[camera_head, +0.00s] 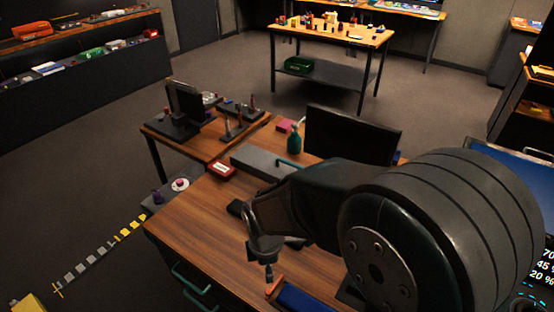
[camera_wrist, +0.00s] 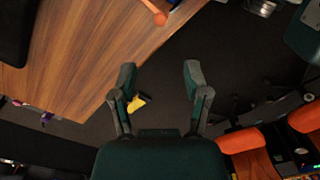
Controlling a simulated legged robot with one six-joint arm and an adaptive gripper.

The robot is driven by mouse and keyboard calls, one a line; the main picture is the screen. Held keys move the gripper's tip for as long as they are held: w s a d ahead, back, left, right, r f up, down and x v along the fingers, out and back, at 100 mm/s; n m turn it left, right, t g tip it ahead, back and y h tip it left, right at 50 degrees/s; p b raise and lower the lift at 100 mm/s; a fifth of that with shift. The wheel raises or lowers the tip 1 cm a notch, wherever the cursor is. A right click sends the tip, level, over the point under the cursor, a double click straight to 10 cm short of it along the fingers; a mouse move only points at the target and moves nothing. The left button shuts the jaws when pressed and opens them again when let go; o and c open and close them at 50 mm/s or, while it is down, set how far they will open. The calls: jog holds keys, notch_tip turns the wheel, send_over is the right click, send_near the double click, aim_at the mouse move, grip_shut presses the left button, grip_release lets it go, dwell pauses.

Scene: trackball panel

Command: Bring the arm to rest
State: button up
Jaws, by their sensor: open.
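My gripper (camera_wrist: 160,74) is open in the wrist view, with two dark green fingers apart and nothing between them. The dark floor shows behind them. In the head view my arm is large at the right and bends toward the left over the wooden desk (camera_head: 190,222). The arm hides part of the desk's right side. The desk also shows at the upper left of the wrist view (camera_wrist: 75,70). No trackball can be made out with certainty in either view.
On the desk are a black monitor (camera_head: 352,135), a green spray bottle (camera_head: 295,141) and a red-framed box (camera_head: 222,170). A lit screen (camera_head: 541,268) stands at the lower right. A worktable (camera_head: 330,32) with small items stands behind. Open floor (camera_head: 70,180) lies at the left.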

jog(key=s+d+r+m+t, duration=0.2)
jog(key=s+d+r+m, duration=0.3)
jog(key=d+r+m, duration=0.5)
jog(key=s+d+r+m+t, duration=0.3)
jog(key=s+d+r+m, duration=0.1)
jog(key=d+r+m, duration=0.6)
jog(key=shift+s+m+t, duration=0.3)
jog(key=shift+s+m, duration=0.1)
jog(key=shift+m, duration=0.2)
dwell(0.9)
